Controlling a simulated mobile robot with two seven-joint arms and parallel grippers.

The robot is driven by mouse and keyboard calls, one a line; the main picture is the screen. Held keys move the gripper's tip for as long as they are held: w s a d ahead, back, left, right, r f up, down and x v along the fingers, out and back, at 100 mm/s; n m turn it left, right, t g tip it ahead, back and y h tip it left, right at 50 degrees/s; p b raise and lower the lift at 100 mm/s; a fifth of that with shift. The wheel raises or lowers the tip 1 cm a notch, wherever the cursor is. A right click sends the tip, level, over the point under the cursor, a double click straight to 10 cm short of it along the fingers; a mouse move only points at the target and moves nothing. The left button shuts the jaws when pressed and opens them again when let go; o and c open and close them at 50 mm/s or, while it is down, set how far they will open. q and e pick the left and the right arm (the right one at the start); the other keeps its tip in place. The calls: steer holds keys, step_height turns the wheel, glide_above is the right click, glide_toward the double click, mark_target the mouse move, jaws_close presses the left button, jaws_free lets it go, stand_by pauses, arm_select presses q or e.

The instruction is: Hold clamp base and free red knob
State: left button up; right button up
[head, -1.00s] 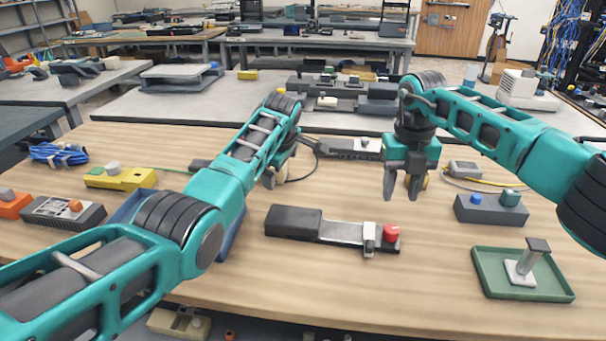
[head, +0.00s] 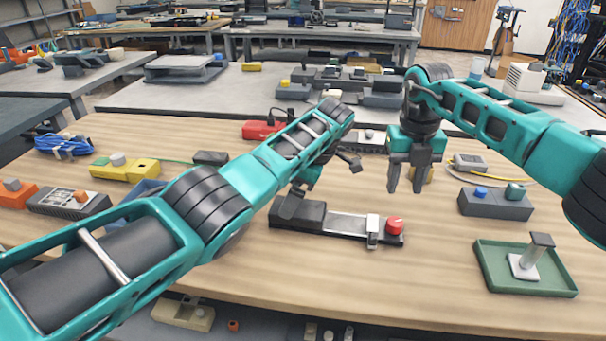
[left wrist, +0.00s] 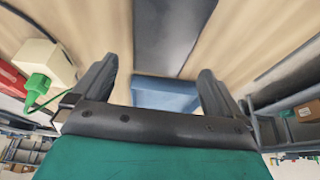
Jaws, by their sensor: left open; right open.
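The clamp lies on the wooden table in the middle of the head view. It has a dark base (head: 302,217), a silver bar (head: 345,226) and a red knob (head: 395,226) at its right end. My right gripper (head: 406,187) is open and empty, pointing down above the table, behind the knob.
A green tray (head: 490,277) holding a small silver stand is at the right. A grey box (head: 495,205) with blue and teal knobs is behind it. A yellow block (head: 125,170) and a blue tray (head: 143,190) are left. Table in front of the clamp is clear.

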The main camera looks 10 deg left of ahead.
arm_select(q)
steer(key=x, duration=0.5)
steer(key=shift+a+f, duration=0.15)
steer(key=shift+f, duration=0.2)
steer(key=c, duration=1.5)
steer(key=o, duration=1)
steer(key=c, duration=0.6)
